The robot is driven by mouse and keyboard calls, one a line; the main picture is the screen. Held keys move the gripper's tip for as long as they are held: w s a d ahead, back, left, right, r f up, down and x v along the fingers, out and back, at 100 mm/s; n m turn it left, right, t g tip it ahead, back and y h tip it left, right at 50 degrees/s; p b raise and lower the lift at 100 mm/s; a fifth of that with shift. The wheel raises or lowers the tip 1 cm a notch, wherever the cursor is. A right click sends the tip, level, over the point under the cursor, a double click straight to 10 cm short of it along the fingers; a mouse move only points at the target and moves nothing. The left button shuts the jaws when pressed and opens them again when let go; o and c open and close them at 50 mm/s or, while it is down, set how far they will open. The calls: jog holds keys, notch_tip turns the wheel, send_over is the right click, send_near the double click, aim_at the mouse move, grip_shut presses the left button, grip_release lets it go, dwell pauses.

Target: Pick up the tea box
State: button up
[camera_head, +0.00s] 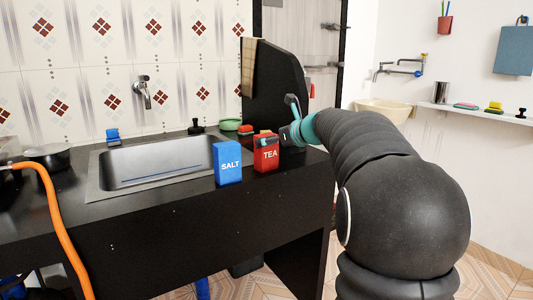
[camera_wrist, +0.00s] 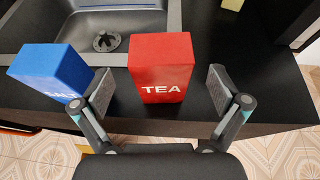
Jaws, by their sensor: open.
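The red tea box (camera_head: 267,154) stands upright on the black counter, right of the blue salt box (camera_head: 228,163). In the wrist view the tea box (camera_wrist: 161,68) is in the middle, between the two fingers of my gripper (camera_wrist: 159,92). The fingers are spread, with a gap on each side of the box. The salt box (camera_wrist: 51,72) is left of the left finger, partly hidden by it. In the head view my gripper (camera_head: 278,142) is at the tea box's upper right, overlapping part of it.
A metal sink (camera_head: 158,165) is set in the black counter (camera_head: 150,232) behind the boxes. An orange hose (camera_head: 60,220) hangs at the left. The counter's front edge is close to the boxes.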

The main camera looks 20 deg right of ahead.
jog(key=x, duration=0.4)
jog(key=c, duration=1)
